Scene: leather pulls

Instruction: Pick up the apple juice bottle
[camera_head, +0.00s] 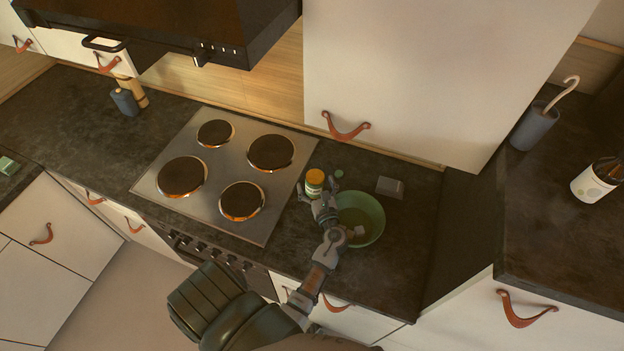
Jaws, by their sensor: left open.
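A small container with an orange-yellow top (315,177) stands on the dark counter just right of the stove; it may be the apple juice bottle, but no label is readable. My left gripper (319,200) is open right at its near side, partly covering its lower part. I cannot tell whether the fingers touch it. Another bottle (594,183), with a white label and dark top, stands on the right counter, far from the gripper. My right gripper is not in view.
A green bowl (372,215) with pale pieces in it sits close beside my left gripper. A grey box (390,187) and a small green item (339,173) are behind. The stove (225,176) lies left. An upper cabinet (420,80) hangs above the counter's back.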

